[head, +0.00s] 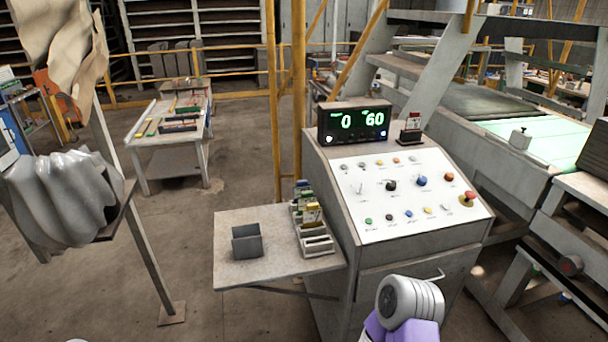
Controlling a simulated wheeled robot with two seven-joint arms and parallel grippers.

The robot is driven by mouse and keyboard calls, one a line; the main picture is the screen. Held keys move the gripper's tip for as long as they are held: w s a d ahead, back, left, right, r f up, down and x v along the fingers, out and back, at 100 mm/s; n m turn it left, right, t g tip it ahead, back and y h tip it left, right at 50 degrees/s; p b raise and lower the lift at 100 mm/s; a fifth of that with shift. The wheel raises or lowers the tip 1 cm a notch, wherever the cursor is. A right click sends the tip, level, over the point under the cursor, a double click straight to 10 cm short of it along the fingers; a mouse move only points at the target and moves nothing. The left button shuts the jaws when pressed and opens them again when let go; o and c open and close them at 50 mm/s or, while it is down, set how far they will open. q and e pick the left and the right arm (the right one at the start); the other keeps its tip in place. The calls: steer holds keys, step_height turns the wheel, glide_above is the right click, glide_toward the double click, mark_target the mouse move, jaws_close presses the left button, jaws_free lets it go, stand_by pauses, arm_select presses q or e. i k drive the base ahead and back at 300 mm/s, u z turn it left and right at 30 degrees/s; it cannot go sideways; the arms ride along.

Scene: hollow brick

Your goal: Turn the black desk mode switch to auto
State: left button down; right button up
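The control desk (340,205) stands right of centre with a sloped white panel (450,218). A black knob (391,186), which looks like the mode switch, sits in the panel's middle row, left of a blue knob (421,181). Its pointer direction and the labels are too small to read. A smaller black button (389,217) is in the lower row. Neither gripper shows. A grey and purple part of my arm rises at the bottom edge, in front of the desk and below the panel, apart from the knob.
A red mushroom button (468,198) is at the panel's right. A display (353,122) reading 0 and 60 stands on top. A handle (430,276) sticks out from the desk's front.

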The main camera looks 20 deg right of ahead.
mark_target(390, 185)
steer(key=u, duration=2.2)
steer(key=k, duration=1.9)
steer(key=z, duration=1.8)
steer(key=i, duration=0.2)
